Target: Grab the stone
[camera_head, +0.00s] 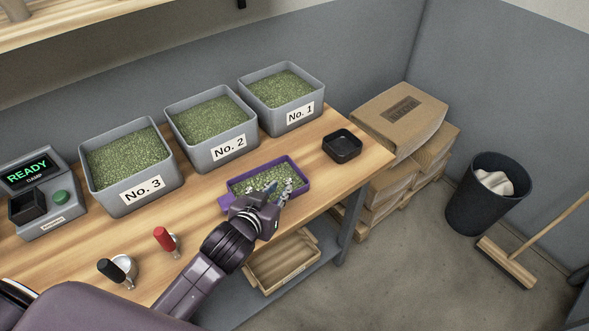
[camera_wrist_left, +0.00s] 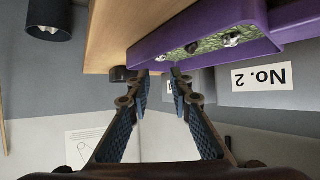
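A purple tray (camera_head: 303,171) of green beans lies on the wooden bench. It also shows at the upper right of the left wrist view (camera_wrist_left: 170,48). Two pale grey lumps, apparently stones, sit among its beans: one (camera_wrist_left: 232,40) and another (camera_wrist_left: 192,48). In the head view I cannot separate the stones clearly from my fingers. My left gripper (camera_head: 279,187) is over the front part of the tray in that view. Its fingers (camera_wrist_left: 160,74) are apart with nothing between them. My right gripper is in neither view.
A small black dish (camera_head: 343,154) sits right of the tray. Bean bins No. 1 (camera_head: 301,113), No. 2 (camera_head: 229,149) and No. 3 (camera_head: 143,190) stand behind. A bin (camera_head: 470,214) stands on the floor.

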